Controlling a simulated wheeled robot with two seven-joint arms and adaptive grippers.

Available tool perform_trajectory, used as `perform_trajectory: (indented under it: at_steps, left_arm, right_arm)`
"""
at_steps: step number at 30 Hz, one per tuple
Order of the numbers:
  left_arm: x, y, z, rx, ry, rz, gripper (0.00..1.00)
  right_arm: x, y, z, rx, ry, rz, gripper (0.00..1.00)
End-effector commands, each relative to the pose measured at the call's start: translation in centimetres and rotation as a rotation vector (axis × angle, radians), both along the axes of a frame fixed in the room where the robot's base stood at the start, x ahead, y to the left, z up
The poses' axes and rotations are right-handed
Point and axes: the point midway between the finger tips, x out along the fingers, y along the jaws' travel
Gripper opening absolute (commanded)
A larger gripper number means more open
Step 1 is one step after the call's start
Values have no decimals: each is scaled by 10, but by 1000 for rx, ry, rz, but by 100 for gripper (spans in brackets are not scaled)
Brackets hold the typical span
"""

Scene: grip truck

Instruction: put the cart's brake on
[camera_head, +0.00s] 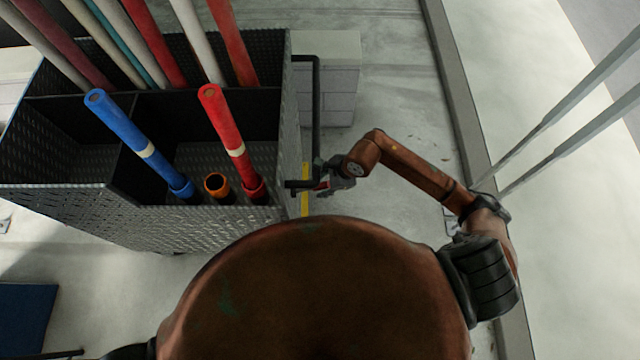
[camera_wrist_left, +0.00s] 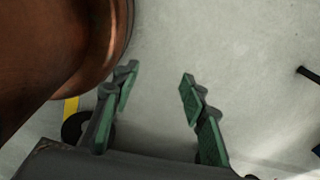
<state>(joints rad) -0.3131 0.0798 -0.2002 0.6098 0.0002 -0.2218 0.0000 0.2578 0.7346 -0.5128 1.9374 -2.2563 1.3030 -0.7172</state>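The cart (camera_head: 150,228) is a black ribbed metal box with compartments, at the left of the head view. A black bar handle (camera_head: 317,100) runs along its right side. My right gripper (camera_head: 326,180) is at the near end of this handle, close beside the cart. A small red part (camera_head: 322,185) shows at the gripper's fingers; I cannot tell whether it is the brake, or whether the fingers are closed on it. My left gripper (camera_wrist_left: 158,100) is open and empty above the floor in the left wrist view. It is hidden in the head view.
A blue tube (camera_head: 125,133), a red tube (camera_head: 225,130) and an orange tube (camera_head: 217,186) stand in the cart, with several more behind. A pale block (camera_head: 326,75) stands beyond the handle. A kerb (camera_head: 458,90) and grey poles (camera_head: 575,120) are at right. Floor between is clear.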

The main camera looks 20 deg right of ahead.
Motion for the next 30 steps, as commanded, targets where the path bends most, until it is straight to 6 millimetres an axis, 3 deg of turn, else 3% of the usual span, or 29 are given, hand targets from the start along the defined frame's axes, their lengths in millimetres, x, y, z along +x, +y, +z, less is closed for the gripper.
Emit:
perform_trajectory:
  at_steps: [7,12,22,30]
  left_arm:
    - [28,-2,2,-2,-36,-7,40]
    - [32,-2,3,-3,-41,-7,40]
    - [16,-1,2,-1,-21,-4,40]
    - [15,-1,1,-1,-20,-3,40]
  right_arm:
    - [2,5,-10,1,1,4,37]
    - [2,6,-10,0,0,5,37]
    - [2,6,-10,0,0,5,15]
    - [2,6,-10,0,0,5,0]
